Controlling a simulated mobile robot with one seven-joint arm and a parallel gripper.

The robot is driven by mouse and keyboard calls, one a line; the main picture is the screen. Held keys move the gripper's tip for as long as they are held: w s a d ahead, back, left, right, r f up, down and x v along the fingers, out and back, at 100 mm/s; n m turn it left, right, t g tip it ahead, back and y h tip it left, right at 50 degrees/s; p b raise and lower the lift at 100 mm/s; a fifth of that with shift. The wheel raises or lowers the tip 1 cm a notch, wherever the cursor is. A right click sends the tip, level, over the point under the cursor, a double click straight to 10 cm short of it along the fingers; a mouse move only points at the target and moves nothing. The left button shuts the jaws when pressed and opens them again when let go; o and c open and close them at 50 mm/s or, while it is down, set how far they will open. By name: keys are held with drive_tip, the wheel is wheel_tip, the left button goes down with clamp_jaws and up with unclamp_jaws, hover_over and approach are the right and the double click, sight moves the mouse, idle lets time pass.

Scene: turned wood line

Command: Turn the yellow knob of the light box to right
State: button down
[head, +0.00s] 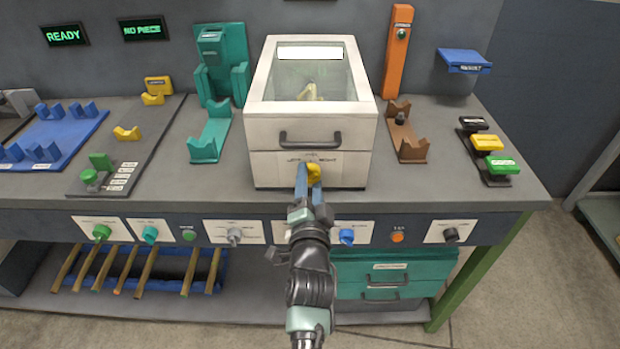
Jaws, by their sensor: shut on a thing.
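The light box (258,130) is a cream box with a glass lid and a black handle, standing at the middle of the grey bench. Its yellow knob (314,168) is low on the front face, below the handle, with a label beside it that is only partly readable. My gripper (312,172) reaches up from the front with its blue fingers at the knob, shut on it. The fingers and arm hide part of the knob, so its exact angle cannot be told. A small yellow thing (310,92) shows inside behind the glass.
Teal cradles (210,140) stand left of the box and a brown cradle (408,140) right. Other knobs, including a blue one (346,236), line the bench's front panel below. Yellow, black and green buttons (501,166) are at the right.

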drive_tip(key=shift+f+m, duration=0.1)
drive_tip(key=shift+m, duration=0.5)
idle(0.3)
drive_tip(key=shift+c, duration=1.5)
unclamp_jaws()
drive_tip(key=s+p, duration=1)
drive_tip(key=s, duration=0.3)
